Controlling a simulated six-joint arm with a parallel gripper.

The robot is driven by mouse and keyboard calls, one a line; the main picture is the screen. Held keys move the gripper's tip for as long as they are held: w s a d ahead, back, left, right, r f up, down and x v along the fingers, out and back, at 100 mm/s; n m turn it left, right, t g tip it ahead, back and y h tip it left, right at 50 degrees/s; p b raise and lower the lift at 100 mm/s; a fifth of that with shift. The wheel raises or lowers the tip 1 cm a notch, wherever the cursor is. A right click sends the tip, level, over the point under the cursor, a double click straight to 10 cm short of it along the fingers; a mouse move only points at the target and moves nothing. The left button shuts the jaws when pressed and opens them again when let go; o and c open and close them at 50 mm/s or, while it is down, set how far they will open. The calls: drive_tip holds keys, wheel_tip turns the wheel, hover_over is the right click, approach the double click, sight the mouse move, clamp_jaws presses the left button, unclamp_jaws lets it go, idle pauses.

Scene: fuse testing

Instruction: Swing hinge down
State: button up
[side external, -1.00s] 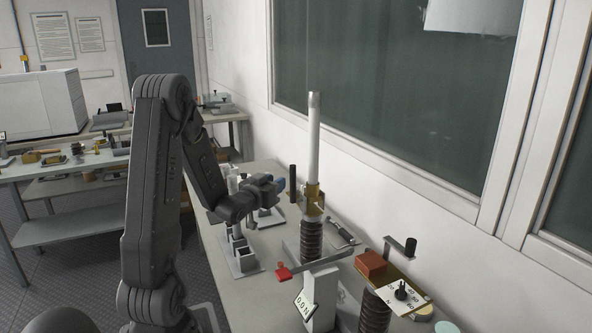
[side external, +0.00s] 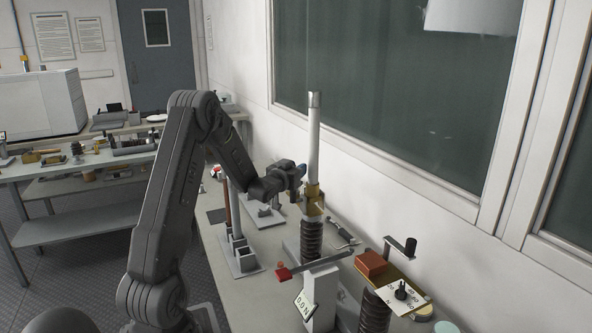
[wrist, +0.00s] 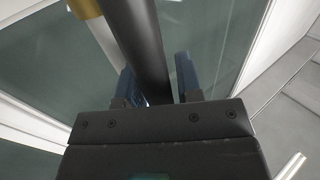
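A pale tube (side external: 313,138) stands upright in a brass hinge fitting (side external: 314,203) on top of a dark ribbed insulator (side external: 311,240). My gripper (side external: 300,176) is beside the tube's lower end, just above the brass fitting. In the wrist view, a dark round handle (wrist: 145,50) passes between my two blue fingers (wrist: 157,80). The fingers look open around it, with a small gap on the right. Part of the brass fitting (wrist: 84,7) and the pale tube (wrist: 103,38) show behind the handle. The handle is hidden by my gripper in the side view.
A red-ended lever (side external: 284,272) and a white readout stand (side external: 320,297) are in front. A holder with upright rods (side external: 239,259) stands at left. The window wall is close behind the tube.

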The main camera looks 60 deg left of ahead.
drive_tip(key=shift+c, duration=0.5)
clamp_jaws()
